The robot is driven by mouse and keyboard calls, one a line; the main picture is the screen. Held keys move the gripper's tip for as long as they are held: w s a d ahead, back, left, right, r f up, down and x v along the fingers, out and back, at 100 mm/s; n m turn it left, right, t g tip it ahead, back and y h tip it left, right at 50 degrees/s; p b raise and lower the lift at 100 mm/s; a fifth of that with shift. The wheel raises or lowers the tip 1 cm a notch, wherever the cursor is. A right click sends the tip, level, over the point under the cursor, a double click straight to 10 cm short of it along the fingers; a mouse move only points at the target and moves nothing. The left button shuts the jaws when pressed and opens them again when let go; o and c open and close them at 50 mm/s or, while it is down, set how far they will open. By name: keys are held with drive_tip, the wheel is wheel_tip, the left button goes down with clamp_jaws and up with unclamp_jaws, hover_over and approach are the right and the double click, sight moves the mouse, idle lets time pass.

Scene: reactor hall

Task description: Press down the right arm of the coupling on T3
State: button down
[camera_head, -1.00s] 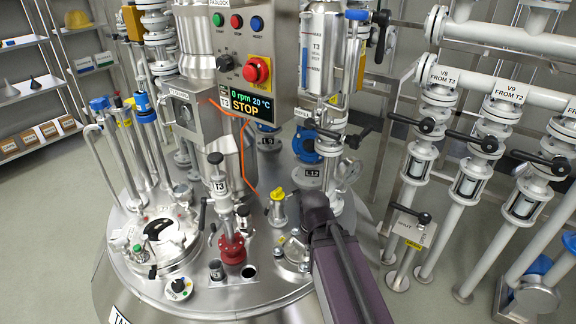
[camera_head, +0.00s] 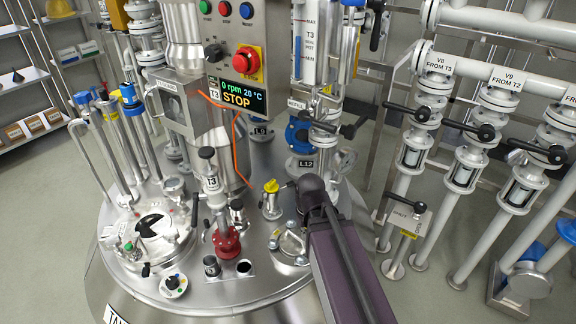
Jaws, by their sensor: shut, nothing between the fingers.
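The T3 vessel top (camera_head: 190,290) is a round steel lid crowded with fittings. A T3-tagged upright fitting (camera_head: 212,182) with a black knob stands over a red base (camera_head: 227,242). Dark levers show at both sides of it, the left one (camera_head: 195,212) standing upright. A low round metal fitting with loop-like handles (camera_head: 290,244) sits to its right, close to my arm. I cannot tell for sure which is the coupling. My purple arm (camera_head: 350,280) rises from the bottom to a dark joint (camera_head: 314,192). My gripper does not show; the arm may hide it.
A control box with a red stop button (camera_head: 247,62) and a display reading STOP (camera_head: 240,93) hangs above the lid. A yellow-capped valve (camera_head: 271,195) stands left of my arm's joint. White pipes with black-handled valves (camera_head: 412,150) fill the right. Shelves (camera_head: 30,100) stand far left.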

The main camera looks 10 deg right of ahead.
drive_tip(key=w+a+r+n+p, duration=0.1)
drive_tip(key=w+a+r+n, duration=0.1)
drive_tip(key=w+n, duration=0.5)
drive_tip(key=w+a+r+n+t+y+p, duration=0.1)
drive_tip(key=w+a+n+p, duration=0.1)
drive_tip(key=w+n, duration=0.4)
drive_tip(key=w+a+r+n+p, duration=0.2)
drive_tip(key=w+n, duration=0.5)
drive_tip(key=w, duration=0.4)
drive_tip(key=shift+r+n+t+y, duration=0.3)
drive_tip(key=shift+t, duration=0.1)
drive_tip(key=w+n, duration=0.1)
drive_tip(key=w+d+n, duration=0.1)
drive_tip(key=shift+w+f+n, duration=0.1)
drive_tip(key=shift+f+n, duration=0.05)
drive_tip(key=shift+n, duration=0.15)
drive_tip(key=d+n, duration=0.1)
drive_tip(key=d+g+h, duration=0.1)
drive_tip(key=d, duration=0.1)
drive_tip(key=w+d+n, duration=0.1)
drive_tip(key=shift+d+f+n+g+b, duration=0.25)
drive_tip(key=shift+f+n+g+b, duration=0.05)
drive_tip(key=shift+f, duration=0.1)
drive_tip(key=shift+d+h, duration=0.3)
drive_tip(key=shift+d, duration=0.25)
drive_tip(key=shift+a+f, duration=0.1)
drive_tip(key=shift+f, duration=0.1)
